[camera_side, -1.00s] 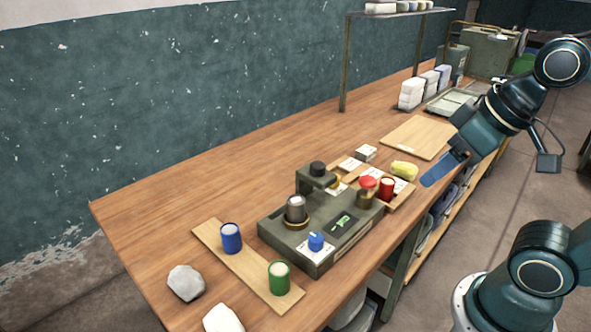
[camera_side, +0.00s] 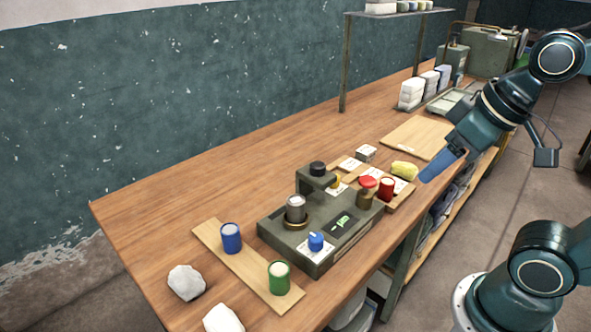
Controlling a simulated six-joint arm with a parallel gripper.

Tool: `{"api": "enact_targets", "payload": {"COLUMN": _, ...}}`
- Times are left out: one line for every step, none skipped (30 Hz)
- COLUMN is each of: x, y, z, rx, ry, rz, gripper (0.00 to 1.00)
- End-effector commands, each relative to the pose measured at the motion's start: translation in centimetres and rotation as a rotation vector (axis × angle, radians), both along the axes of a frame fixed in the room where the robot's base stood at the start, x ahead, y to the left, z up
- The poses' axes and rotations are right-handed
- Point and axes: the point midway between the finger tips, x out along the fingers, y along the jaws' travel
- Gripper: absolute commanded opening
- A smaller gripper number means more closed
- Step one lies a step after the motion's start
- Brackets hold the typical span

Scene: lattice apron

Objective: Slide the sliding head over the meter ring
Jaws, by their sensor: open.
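A dark green device (camera_side: 330,245) sits on the wooden bench. The sliding head (camera_side: 316,178), a dark green block with a black knob on top, is at its back edge. A brass ring, which I take for the meter ring (camera_side: 297,225), is nearer the front left of the device, around the base of a grey metal cup (camera_side: 295,208). The head is behind this ring, not over it. A bit of yellow shows beside the head, partly hidden. My gripper (camera_side: 430,176) is open and empty, right of the device near the bench's front edge, apart from everything.
A blue dial (camera_side: 316,241) and a red-topped brass post (camera_side: 366,190) are on the device. A red cup (camera_side: 387,188) and yellow sponge (camera_side: 404,170) lie to its right. A board with a blue cup (camera_side: 231,238) and green cup (camera_side: 279,278) is left. The back left bench is clear.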

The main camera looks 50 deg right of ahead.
Motion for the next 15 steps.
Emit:
{"api": "enact_targets", "payload": {"x": 0.4, "y": 0.0, "z": 0.2, "rx": -0.004, "ry": 0.009, "rz": 0.008, "gripper": 0.56}}
{"api": "enact_targets", "payload": {"x": 0.6, "y": 0.0, "z": 0.4, "rx": -0.009, "ry": 0.014, "rz": 0.016, "gripper": 0.56}}
{"api": "enact_targets", "payload": {"x": 1.0, "y": 0.0, "z": 0.7, "rx": -0.015, "ry": 0.024, "rz": 0.027, "gripper": 0.56}}
{"api": "enact_targets", "payload": {"x": 1.4, "y": -0.1, "z": 0.9, "rx": -0.019, "ry": 0.030, "rz": 0.036, "gripper": 0.56}}
{"api": "enact_targets", "payload": {"x": 1.7, "y": -0.1, "z": 1.2, "rx": -0.026, "ry": 0.038, "rz": 0.048, "gripper": 0.56}}
{"api": "enact_targets", "payload": {"x": 2.3, "y": -0.1, "z": 1.5, "rx": -0.033, "ry": 0.049, "rz": 0.063, "gripper": 0.56}}
{"api": "enact_targets", "payload": {"x": 2.7, "y": -0.1, "z": 1.8, "rx": -0.040, "ry": 0.059, "rz": 0.076, "gripper": 0.56}}
{"api": "enact_targets", "payload": {"x": 3.2, "y": -0.2, "z": 2.0, "rx": -0.046, "ry": 0.068, "rz": 0.090, "gripper": 0.56}}
{"api": "enact_targets", "payload": {"x": 3.9, "y": -0.2, "z": 2.4, "rx": -0.055, "ry": 0.082, "rz": 0.110, "gripper": 0.56}}
{"api": "enact_targets", "payload": {"x": 4.5, "y": -0.2, "z": 2.6, "rx": -0.061, "ry": 0.093, "rz": 0.125, "gripper": 0.56}}
{"api": "enact_targets", "payload": {"x": 5.0, "y": -0.2, "z": 2.9, "rx": -0.068, "ry": 0.103, "rz": 0.141, "gripper": 0.56}}
{"api": "enact_targets", "payload": {"x": 5.8, "y": -0.3, "z": 3.2, "rx": -0.077, "ry": 0.118, "rz": 0.163, "gripper": 0.56}}
{"api": "enact_targets", "payload": {"x": 6.4, "y": -0.3, "z": 3.4, "rx": -0.083, "ry": 0.129, "rz": 0.178, "gripper": 0.56}}
{"api": "enact_targets", "payload": {"x": 6.9, "y": -0.3, "z": 3.6, "rx": -0.090, "ry": 0.139, "rz": 0.194, "gripper": 0.56}}
{"api": "enact_targets", "payload": {"x": 7.7, "y": -0.4, "z": 3.8, "rx": -0.097, "ry": 0.153, "rz": 0.217, "gripper": 0.56}}
